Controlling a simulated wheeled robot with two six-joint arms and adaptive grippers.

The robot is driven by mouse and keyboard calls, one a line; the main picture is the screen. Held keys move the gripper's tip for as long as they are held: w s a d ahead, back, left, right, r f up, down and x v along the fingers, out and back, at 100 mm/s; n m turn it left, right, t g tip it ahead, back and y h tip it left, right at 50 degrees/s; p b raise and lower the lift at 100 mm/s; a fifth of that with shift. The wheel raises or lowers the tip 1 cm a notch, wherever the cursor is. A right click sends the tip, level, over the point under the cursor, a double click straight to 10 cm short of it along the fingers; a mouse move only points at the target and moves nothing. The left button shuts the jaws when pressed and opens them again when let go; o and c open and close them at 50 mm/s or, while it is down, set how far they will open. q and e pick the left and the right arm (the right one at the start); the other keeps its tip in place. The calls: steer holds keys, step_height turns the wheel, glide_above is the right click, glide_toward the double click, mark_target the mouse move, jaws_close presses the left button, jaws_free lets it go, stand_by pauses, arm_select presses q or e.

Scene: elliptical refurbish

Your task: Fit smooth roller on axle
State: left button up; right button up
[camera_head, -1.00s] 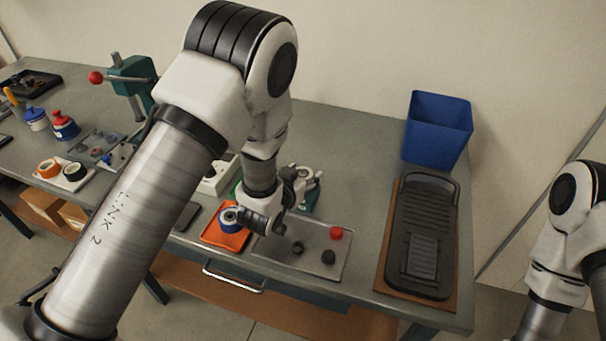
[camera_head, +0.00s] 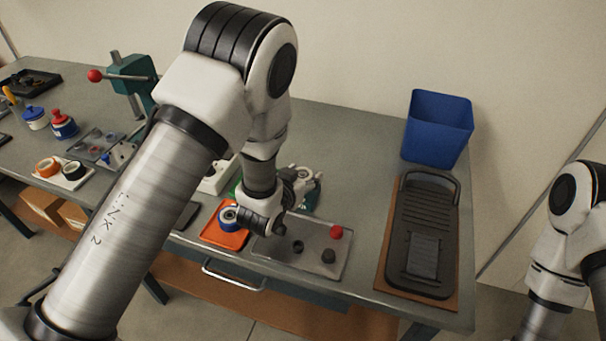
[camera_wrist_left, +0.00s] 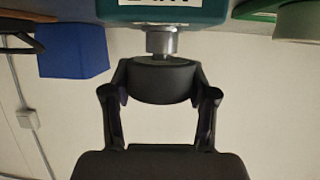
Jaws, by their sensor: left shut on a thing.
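A dark, smooth-sided roller (camera_wrist_left: 162,82) sits between the two fingers of my left gripper (camera_wrist_left: 161,92), which is shut on it. A short silver axle (camera_wrist_left: 162,41) sticks out of a teal block (camera_wrist_left: 170,10) and meets the roller's face in the left wrist view. The two look in line; I cannot tell how far the axle enters the roller. In the head view my left gripper (camera_head: 288,190) is beside the teal fixture (camera_head: 312,193), and the wrist hides the roller there. My right arm shows at the right edge, but its gripper is out of view.
A grey tray (camera_head: 310,267) with small dark parts and a red knob (camera_head: 336,232) lies in front. An orange tray (camera_head: 222,237) holds a blue-and-white ring. A black ribbed board (camera_head: 422,225) and blue bin (camera_head: 438,130) stand right. A teal press (camera_head: 134,72) is left.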

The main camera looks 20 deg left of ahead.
arm_select(q)
steer(key=shift+f, duration=0.3)
steer(key=o, duration=1)
steer(key=shift+o, duration=0.2)
steer(key=shift+p+v, duration=0.6)
steer(key=shift+v, duration=2)
steer(key=v, duration=0.6)
steer(key=shift+p, duration=0.35)
